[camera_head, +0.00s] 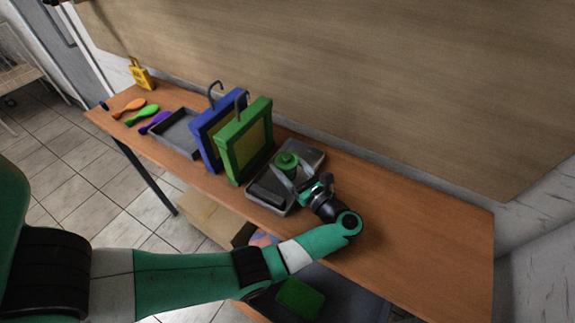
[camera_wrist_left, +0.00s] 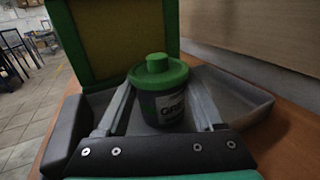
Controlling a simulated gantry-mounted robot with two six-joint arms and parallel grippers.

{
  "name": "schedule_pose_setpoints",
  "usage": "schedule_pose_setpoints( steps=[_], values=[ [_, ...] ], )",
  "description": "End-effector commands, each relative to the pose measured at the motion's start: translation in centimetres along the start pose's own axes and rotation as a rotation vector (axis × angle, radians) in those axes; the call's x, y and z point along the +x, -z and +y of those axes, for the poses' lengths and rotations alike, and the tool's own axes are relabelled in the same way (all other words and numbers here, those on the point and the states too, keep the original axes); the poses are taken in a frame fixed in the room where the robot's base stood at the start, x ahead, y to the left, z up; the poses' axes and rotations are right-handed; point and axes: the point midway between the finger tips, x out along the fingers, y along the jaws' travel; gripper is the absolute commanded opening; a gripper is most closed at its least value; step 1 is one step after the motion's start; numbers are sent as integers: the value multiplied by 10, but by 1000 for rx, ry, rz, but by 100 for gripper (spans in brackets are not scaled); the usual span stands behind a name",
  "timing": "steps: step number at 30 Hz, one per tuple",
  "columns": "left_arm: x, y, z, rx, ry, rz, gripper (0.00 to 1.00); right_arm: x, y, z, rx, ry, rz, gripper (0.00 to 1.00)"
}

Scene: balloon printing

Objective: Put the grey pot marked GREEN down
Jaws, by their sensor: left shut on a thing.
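The grey pot marked GREEN (camera_wrist_left: 170,109) has a green lid with a round knob, and its label reads "GRE", the rest hidden. It stands upright between the two fingers of my left gripper (camera_head: 291,174), which is shut on it. In the head view, the lid (camera_head: 287,160) shows over a grey tray (camera_head: 316,158) at the right of the green frame. I cannot tell whether the pot's base touches the tray. My right gripper is not in view.
A green frame (camera_head: 231,153) and a blue frame (camera_head: 205,142), both with hooks, stand left of the tray. Further left are another grey tray (camera_head: 174,133), coloured balloons (camera_head: 141,115) and a yellow object (camera_head: 141,75). The tabletop (camera_head: 420,225) at right is clear.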

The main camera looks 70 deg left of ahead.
Motion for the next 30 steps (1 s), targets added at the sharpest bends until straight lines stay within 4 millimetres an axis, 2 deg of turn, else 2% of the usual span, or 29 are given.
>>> schedule_pose_setpoints(
  steps=[1,2,6,18,27,30],
  values=[
    [0,3,0,-1,0,-1,7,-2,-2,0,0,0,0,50],
    [0,1,0,0,0,0,74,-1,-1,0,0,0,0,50],
    [0,1,0,0,0,0,99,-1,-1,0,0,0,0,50],
    [-3,-5,0,-1,2,0,99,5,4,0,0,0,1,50],
    [-61,-1,-1,-1,4,0,99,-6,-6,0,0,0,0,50],
    [-72,-2,0,0,2,0,99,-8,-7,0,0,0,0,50]
  ],
)
